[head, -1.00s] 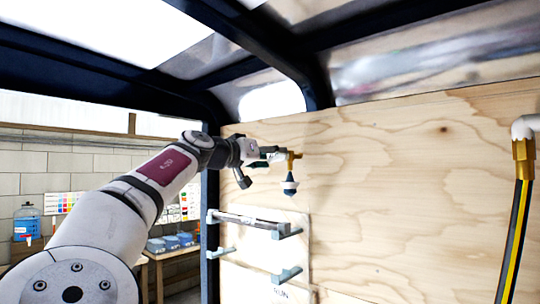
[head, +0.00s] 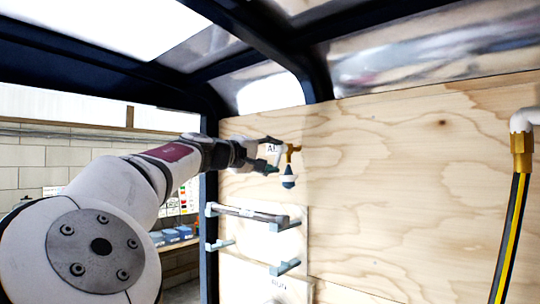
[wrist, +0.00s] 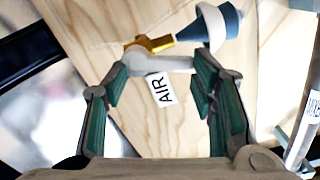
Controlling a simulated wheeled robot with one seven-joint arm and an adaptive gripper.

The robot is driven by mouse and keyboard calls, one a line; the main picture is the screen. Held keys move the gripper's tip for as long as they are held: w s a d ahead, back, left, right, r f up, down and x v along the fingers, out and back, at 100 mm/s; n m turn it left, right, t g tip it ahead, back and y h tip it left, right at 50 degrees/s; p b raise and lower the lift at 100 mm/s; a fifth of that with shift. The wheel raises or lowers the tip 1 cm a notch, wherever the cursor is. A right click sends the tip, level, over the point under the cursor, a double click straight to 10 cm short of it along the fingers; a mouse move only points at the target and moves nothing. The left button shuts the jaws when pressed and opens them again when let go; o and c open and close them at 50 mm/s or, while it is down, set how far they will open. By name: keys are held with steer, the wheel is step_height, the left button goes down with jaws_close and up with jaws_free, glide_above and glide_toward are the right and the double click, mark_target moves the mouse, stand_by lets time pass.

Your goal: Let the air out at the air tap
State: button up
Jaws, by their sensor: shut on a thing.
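The air tap is a brass fitting (head: 289,151) on the plywood wall, with a dark blue and white bulb (head: 289,182) hanging below it. In the wrist view the brass part (wrist: 150,43) and the bulb (wrist: 222,24) show at the top. A pale grey lever (wrist: 163,63) lies between my fingertips. My gripper (head: 268,157) is at the tap; in the wrist view its green-padded fingers (wrist: 160,78) are spread and closed on the lever's ends. A white AIR label (wrist: 160,89) is on the wall beyond them. The exact finger contact is partly hidden.
A rack of grey-blue brackets (head: 250,214) is on the wall below the tap. A black and yellow hose (head: 510,235) hangs from a brass fitting at the right. Dark frame beams run overhead. The plywood (head: 400,190) between tap and hose is clear.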

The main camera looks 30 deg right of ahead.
steer(key=shift+s+f+n, duration=0.1)
steer(key=shift+n, duration=0.7)
steer(key=o, duration=1.1)
steer(key=shift+o, duration=0.2)
steer(key=v, duration=1.2)
